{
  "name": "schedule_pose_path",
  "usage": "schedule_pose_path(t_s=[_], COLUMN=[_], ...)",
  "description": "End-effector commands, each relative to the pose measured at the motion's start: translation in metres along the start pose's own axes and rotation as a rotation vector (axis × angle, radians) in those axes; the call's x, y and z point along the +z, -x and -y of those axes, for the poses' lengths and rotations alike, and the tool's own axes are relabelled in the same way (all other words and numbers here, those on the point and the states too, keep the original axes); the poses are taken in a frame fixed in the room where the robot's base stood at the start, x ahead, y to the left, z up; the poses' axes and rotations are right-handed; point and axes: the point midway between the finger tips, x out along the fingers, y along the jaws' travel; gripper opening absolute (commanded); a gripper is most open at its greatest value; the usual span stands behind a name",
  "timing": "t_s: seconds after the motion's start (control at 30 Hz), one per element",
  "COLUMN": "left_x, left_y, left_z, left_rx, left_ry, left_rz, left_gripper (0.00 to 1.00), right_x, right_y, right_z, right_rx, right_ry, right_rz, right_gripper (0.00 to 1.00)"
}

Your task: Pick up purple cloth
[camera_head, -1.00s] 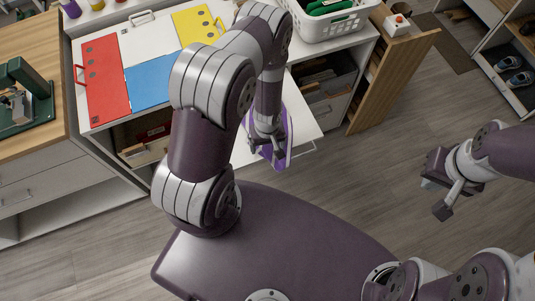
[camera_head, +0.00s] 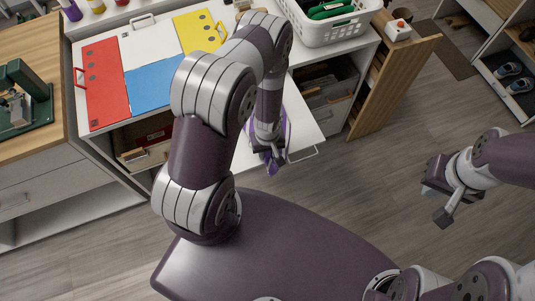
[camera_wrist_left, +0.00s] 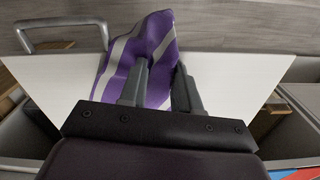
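The purple cloth (camera_head: 272,168), with pale stripes, lies at the front of a white pulled-out panel (camera_head: 305,125), mostly hidden under my left gripper (camera_head: 267,153) in the head view. In the left wrist view the cloth (camera_wrist_left: 150,48) is rumpled and reaches past the panel's handle edge. There my left gripper (camera_wrist_left: 161,68) has its fingers apart, with cloth showing between and beyond them. The left finger overlaps the cloth; the right finger is at its edge. Whether they touch it is unclear. My right gripper (camera_head: 436,202) is open and empty above the floor at the right.
The cabinet top holds red (camera_head: 105,82), blue (camera_head: 152,83) and yellow (camera_head: 198,32) panels and a white basket (camera_head: 325,28). A tall wooden pull-out (camera_head: 385,75) stands open at right. A green machine (camera_head: 25,100) is on the left counter. Floor at right is clear.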

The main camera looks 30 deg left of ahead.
Motion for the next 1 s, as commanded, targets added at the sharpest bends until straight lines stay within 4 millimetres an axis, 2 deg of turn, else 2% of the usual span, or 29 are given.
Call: schedule_pose_path(t_s=[0.03, 0.17, 0.47, 0.57, 0.9, 1.0], left_x=[0.001, 0.001, 0.001, 0.001, 0.001, 0.001], left_y=[-0.001, -0.001, 0.002, 0.020, 0.115, 0.125], left_z=[0.001, 0.001, 0.001, 0.001, 0.000, 0.000], left_rx=[-0.002, -0.002, -0.002, -0.001, -0.001, -0.001], left_ry=[0.000, 0.000, 0.000, 0.000, 0.000, 0.000], left_rz=[0.003, 0.003, 0.003, 0.002, 0.002, 0.001], left_gripper=[0.22, 0.01, 0.00, 0.00, 0.00, 0.00], right_x=[0.000, 0.000, 0.000, -0.002, -0.012, -0.013], right_y=[0.000, 0.000, 0.003, 0.018, 0.098, 0.105], right_z=[0.000, 0.000, 0.000, 0.000, 0.000, 0.000], right_rx=[0.000, 0.000, 0.000, 0.000, 0.000, 0.000], right_ry=[0.000, 0.000, 0.000, 0.000, 0.000, 0.000], right_rz=[0.000, 0.000, 0.000, 0.000, 0.000, 0.000], right_gripper=[0.00, 0.00, 0.00, 0.00, 0.00, 0.00])
